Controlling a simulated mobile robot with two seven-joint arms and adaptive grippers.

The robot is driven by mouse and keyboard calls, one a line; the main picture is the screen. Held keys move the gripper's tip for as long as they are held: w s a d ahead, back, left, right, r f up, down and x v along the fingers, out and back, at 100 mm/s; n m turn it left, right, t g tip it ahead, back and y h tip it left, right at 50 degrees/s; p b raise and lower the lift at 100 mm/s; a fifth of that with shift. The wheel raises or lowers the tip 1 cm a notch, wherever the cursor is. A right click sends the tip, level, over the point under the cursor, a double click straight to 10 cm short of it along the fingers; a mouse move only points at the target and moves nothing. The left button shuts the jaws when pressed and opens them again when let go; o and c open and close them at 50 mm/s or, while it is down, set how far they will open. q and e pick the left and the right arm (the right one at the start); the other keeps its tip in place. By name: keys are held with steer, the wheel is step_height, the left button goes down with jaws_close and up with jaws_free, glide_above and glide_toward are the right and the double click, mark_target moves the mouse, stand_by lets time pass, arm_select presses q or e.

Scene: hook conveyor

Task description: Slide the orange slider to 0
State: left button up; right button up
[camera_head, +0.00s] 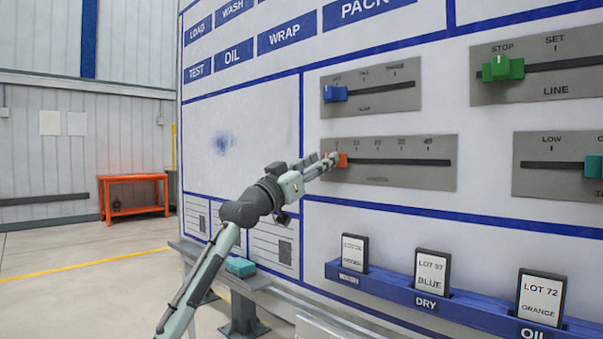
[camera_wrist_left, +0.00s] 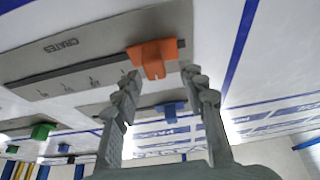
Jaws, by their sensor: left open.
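The orange slider (camera_head: 342,160) sits near the left end of the slot on a grey scale plate (camera_head: 420,177) on the wall panel. In the wrist view the slider (camera_wrist_left: 153,55) is near the right end of its slot, and the plate (camera_wrist_left: 60,62) reads CRATES. My left gripper (camera_head: 330,160) is at the slider and partly covers the low end of the scale. In the wrist view its two fingers (camera_wrist_left: 160,85) are spread, with the slider just beyond the tips, between their lines. No firm grip shows; contact cannot be told. My right gripper is out of view.
A blue slider (camera_head: 335,94) sits on the plate above. A green slider (camera_head: 503,68) and a teal slider (camera_head: 594,166) are to the right. A blue rack (camera_head: 395,298) with lot cards runs below. An orange table (camera_head: 136,180) stands far left.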

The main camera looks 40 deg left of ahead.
arm_select(q)
steer(key=v, duration=1)
steer(key=shift+s+a+r, duration=0.1)
steer(key=w+d+f+g+y, duration=0.1)
steer(key=w+d+f+g, duration=0.15)
steer(key=f, duration=1.05)
steer(key=w+d+f+g, duration=0.1)
steer(key=f+g, duration=0.3)
steer(key=f, duration=0.8)
steer(key=s+d+f+g, duration=0.2)
steer(key=f, duration=0.7)
steer(key=s+d+f+g, duration=0.2)
steer(key=s+f, duration=0.1)
steer(key=f, duration=0.7)
steer(key=s+d+f+g+y, duration=0.1)
steer(key=s+d+f+g, duration=0.3)
steer(key=s+f, duration=0.8)
steer(key=s+d+f+g+y, duration=0.1)
steer(key=s+d+f+g, duration=0.4)
steer(key=s+f, duration=0.8)
steer(key=d, duration=0.2)
steer(key=shift+d+m, duration=0.4)
steer(key=shift+w, duration=0.1)
